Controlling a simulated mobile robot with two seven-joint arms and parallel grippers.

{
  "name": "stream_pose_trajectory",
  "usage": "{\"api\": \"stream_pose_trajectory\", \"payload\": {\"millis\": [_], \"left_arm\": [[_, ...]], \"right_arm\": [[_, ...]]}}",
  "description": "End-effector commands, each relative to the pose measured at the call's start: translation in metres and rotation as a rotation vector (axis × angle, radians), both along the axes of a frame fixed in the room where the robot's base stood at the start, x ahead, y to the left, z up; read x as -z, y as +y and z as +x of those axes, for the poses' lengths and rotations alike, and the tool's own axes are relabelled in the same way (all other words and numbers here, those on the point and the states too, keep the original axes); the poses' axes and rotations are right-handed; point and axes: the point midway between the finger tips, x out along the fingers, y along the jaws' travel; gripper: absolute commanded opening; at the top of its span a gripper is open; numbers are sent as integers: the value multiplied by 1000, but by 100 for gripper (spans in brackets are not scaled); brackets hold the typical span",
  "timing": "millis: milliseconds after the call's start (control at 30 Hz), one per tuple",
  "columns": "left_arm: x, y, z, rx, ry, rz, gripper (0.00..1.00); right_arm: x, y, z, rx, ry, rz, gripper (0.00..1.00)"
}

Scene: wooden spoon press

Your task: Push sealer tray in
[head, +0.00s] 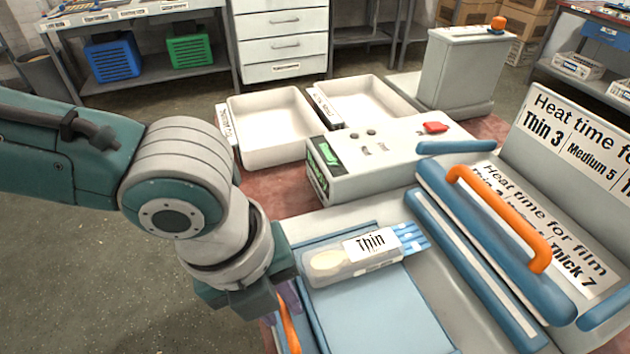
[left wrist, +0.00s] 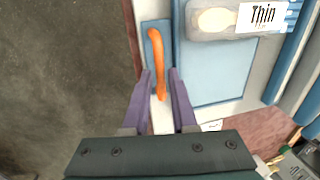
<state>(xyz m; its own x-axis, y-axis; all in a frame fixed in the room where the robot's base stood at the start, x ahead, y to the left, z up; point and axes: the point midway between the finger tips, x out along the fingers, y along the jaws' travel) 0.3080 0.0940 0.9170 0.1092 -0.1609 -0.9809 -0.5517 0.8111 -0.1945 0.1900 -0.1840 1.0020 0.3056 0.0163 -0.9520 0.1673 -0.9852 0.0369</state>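The sealer tray (head: 385,318) is a light blue plate at the sealer's front, with an orange handle (head: 289,330) on its left side. The tray (left wrist: 215,85) and handle (left wrist: 157,55) also show in the left wrist view. A clear bag labelled "Thin" (head: 340,268), with a wooden spoon inside, lies on the tray. My left gripper (head: 286,298) is at the handle. In the left wrist view its purple fingers (left wrist: 161,75) are apart, with part of the handle between them. Contact cannot be told. My right gripper is not in view.
The sealer's blue press bar (head: 490,240) with an orange handle (head: 500,215) stands raised at right. A control box (head: 385,155) with a red button and two white bins (head: 268,125) sit behind. Grey floor (head: 90,270) lies at left.

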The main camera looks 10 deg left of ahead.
Motion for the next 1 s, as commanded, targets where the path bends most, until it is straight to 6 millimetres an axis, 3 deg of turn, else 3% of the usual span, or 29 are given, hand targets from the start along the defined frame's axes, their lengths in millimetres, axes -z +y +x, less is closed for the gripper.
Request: {"api": "stream_pose_trajectory", "payload": {"millis": [33,200,1000], "left_arm": [[0,0,0,0,0,0,19],[0,0,0,0,0,0,0],[0,0,0,-1,1,1,0]], "right_arm": [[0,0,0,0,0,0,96],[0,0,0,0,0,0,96],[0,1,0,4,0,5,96]]}}
